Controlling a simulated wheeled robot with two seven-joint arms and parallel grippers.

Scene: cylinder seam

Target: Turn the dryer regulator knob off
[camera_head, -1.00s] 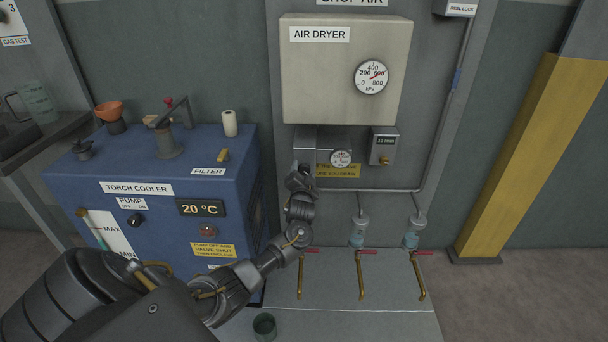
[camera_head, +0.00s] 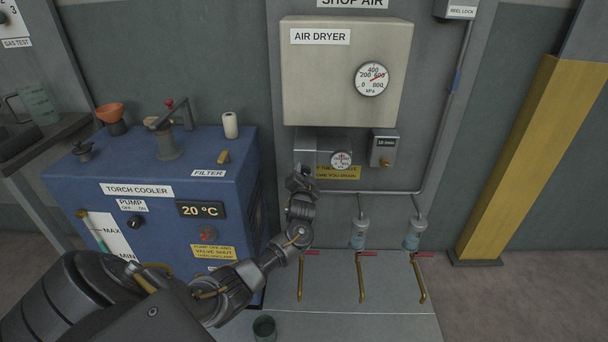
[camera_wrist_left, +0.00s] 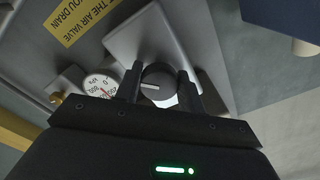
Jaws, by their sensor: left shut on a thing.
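The air dryer (camera_head: 345,90) is a beige box on the wall with a large kPa gauge (camera_head: 372,79) on its front. Below it is a grey regulator block with a small gauge (camera_head: 341,160). In the left wrist view, the dark round regulator knob (camera_wrist_left: 158,84) with a pale pointer line sits between the fingers of my left gripper (camera_wrist_left: 160,92). The fingers are shut on its sides. The small gauge shows there too (camera_wrist_left: 100,85). In the head view, my left gripper (camera_head: 304,168) is up against the regulator and hides the knob. My right gripper is not in view.
A small display box (camera_head: 384,146) with a brass fitting is right of the regulator. A grey pipe (camera_head: 385,191) runs below. The blue torch cooler (camera_head: 150,225) stands left of my arm. Red-handled drain valves (camera_head: 361,254) are below right.

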